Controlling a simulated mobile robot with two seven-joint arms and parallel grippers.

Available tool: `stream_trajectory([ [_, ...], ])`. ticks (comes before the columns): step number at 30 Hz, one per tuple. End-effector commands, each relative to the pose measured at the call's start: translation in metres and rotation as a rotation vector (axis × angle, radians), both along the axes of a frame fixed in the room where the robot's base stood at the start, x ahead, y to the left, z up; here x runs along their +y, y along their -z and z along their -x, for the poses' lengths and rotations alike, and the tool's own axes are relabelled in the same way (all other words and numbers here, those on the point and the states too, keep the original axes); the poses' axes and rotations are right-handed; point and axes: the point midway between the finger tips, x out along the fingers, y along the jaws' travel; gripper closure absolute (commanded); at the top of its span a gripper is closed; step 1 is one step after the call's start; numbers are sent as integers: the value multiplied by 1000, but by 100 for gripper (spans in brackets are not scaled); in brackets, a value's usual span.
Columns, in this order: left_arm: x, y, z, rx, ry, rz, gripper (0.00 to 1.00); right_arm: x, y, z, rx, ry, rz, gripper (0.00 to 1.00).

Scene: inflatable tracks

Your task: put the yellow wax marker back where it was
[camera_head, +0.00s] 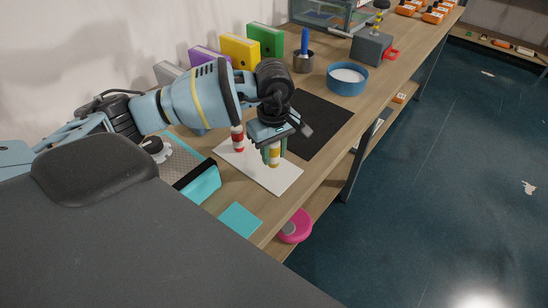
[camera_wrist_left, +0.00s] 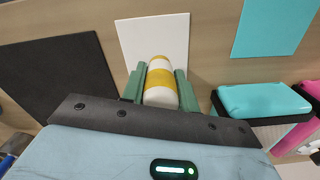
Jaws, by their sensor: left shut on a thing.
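The yellow wax marker (camera_head: 274,153), white with yellow bands, is between the green fingers of my left gripper (camera_head: 272,150). The gripper points down over the right part of a white sheet (camera_head: 270,182) on the bench. The wrist view shows the marker (camera_wrist_left: 160,82) clasped between both fingers, with the white sheet (camera_wrist_left: 150,35) beyond it. I cannot tell whether the marker's lower end touches the sheet. A red and white marker (camera_head: 238,139) stands upright to the left of the gripper, at the sheet's far side. My right gripper is not in view.
A black mat (camera_head: 318,122) lies behind the sheet. A teal case (camera_head: 203,184) and a flat teal square (camera_head: 240,219) lie nearer. A blue bowl (camera_head: 347,80), a grey cup (camera_head: 303,62) and several binders (camera_head: 240,51) stand farther back. The bench's free edge is on the right.

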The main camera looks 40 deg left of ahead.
Motion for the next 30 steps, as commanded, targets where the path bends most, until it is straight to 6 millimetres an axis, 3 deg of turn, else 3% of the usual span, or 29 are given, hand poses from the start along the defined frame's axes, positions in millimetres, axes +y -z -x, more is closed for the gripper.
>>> stream_trajectory([
  [7, 3, 0, -8, -1, -1, 0, 93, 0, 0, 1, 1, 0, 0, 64],
  [15, 3, 34, -8, -2, 1, 1, 93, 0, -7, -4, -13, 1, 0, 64],
  [27, 3, 41, -7, 1, 1, 0, 93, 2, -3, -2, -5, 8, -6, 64],
  [28, 3, 40, -7, 0, 1, 0, 66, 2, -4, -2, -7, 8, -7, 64],
  [30, 3, 39, -8, 0, 0, 0, 57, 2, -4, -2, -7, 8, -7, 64],
])
